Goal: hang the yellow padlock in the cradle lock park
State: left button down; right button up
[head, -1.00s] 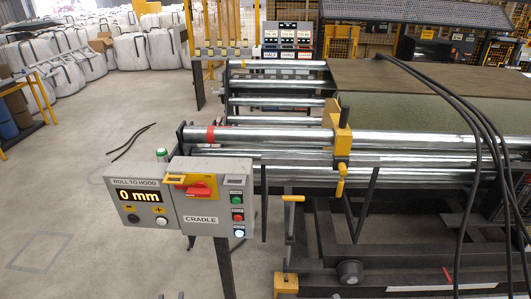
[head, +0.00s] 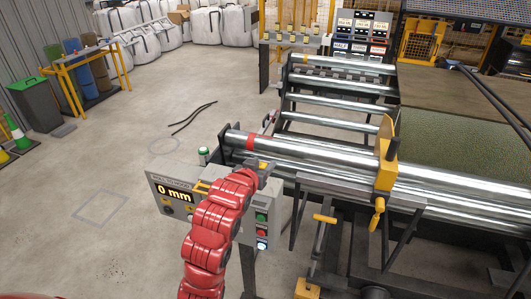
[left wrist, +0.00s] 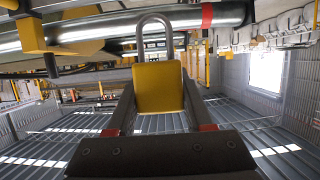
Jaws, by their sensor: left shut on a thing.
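The yellow padlock (left wrist: 160,88) is between the fingers of my left gripper (left wrist: 160,105) in the left wrist view, with its grey steel shackle upward and empty as far as I can see. In the head view my red left arm reaches across the grey cradle control box (head: 172,198), and the left gripper (head: 262,170) is over the box's upper right corner. Only a small yellow bit of the padlock (head: 264,164) shows there. A yellow part (head: 202,186) shows on the box beside my arm. The arm hides the red switch and most of the lock park. My right gripper is out of view.
Steel rollers (head: 310,150) run just behind and right of the gripper, with a yellow clamp (head: 386,155) on them.

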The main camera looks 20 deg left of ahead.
pick_arm(q)
jog(key=shift+s+a+r, duration=0.15)
jog(key=shift+s, duration=0.05)
jog(key=shift+f+b, duration=2.1)
jog(key=shift+f, duration=0.8)
jog(key=shift+b, duration=0.3)
jog(key=shift+b, duration=0.3)
